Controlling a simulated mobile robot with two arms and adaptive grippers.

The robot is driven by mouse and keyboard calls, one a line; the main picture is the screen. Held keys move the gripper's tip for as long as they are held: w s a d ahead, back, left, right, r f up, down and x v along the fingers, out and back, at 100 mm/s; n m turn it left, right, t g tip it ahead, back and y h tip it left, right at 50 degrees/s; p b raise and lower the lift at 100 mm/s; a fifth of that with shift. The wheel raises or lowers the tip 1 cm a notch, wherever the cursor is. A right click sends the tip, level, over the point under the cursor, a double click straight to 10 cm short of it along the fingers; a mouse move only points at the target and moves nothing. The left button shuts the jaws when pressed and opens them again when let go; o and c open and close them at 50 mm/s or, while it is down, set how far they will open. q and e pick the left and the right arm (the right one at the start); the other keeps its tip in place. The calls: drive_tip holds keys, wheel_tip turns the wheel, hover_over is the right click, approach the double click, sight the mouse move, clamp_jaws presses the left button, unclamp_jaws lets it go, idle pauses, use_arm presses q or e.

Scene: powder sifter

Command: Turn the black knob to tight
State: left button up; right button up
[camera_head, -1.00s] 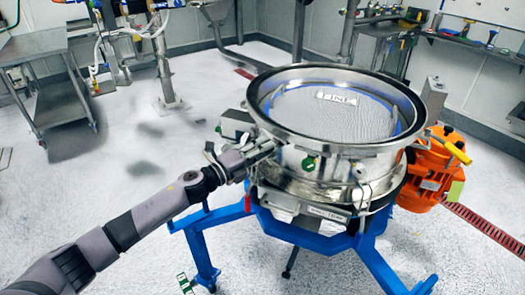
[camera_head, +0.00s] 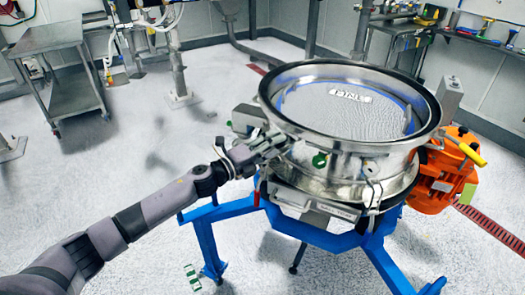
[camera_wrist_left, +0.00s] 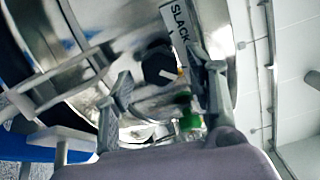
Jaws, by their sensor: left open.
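The black knob (camera_wrist_left: 160,67) shows in the left wrist view on the shiny steel wall of the sifter, with a small yellow-orange mark and a pale line at its right edge. A label reading SLACK (camera_wrist_left: 180,24) is just above it. My left gripper (camera_wrist_left: 165,88) is open, its fingers to the left and right of the knob's position in the picture; I cannot tell whether they touch it. In the head view my left gripper (camera_head: 272,146) is at the left side of the round steel sifter (camera_head: 345,172), and the knob is not discernible there. My right gripper is not in view.
A green knob (camera_head: 320,160) is on the sifter wall right of my left gripper. The blue stand (camera_head: 310,236) is below and an orange motor (camera_head: 440,180) is at the right. A steel cart (camera_head: 75,104) stands at the back left.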

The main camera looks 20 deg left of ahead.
use_arm(q)
drive_tip(key=v, duration=1.1)
drive_tip(key=shift+s+a, duration=0.15)
drive_tip(key=shift+s, duration=0.15)
drive_tip(key=a+f+n+y, duration=0.3)
drive_tip(key=a+f+n, duration=0.15)
drive_tip(key=f, duration=0.55)
drive_tip(key=a+f+n+y, duration=0.3)
drive_tip(key=f+n, duration=0.2)
drive_tip(key=f, duration=0.5)
drive_tip(key=s+a+f+n+g+y, duration=0.1)
drive_tip(key=s+f+n+g+y, duration=0.15)
drive_tip(key=s+f, duration=0.4)
drive_tip(key=s+a+f+n+g+y, duration=0.1)
drive_tip(key=s+f+n, duration=0.2)
drive_tip(key=f, duration=0.7)
drive_tip(key=s+f+n+g, duration=0.3)
drive_tip(key=s+f, duration=0.5)
drive_tip(key=f, duration=0.1)
drive_tip(key=s+d+f+n+g, duration=0.2)
drive_tip(key=s+d+f, duration=0.2)
drive_tip(key=s, duration=0.6)
drive_tip(key=s+d+f+n+g, duration=0.2)
drive_tip(key=s+f, duration=0.4)
drive_tip(key=s, duration=0.5)
drive_tip(key=s+d+f+n+g, duration=0.2)
drive_tip(key=s+d+f, duration=0.3)
drive_tip(key=s, duration=0.6)
drive_tip(key=shift+d+g, duration=0.7)
drive_tip(key=shift+g, duration=0.15)
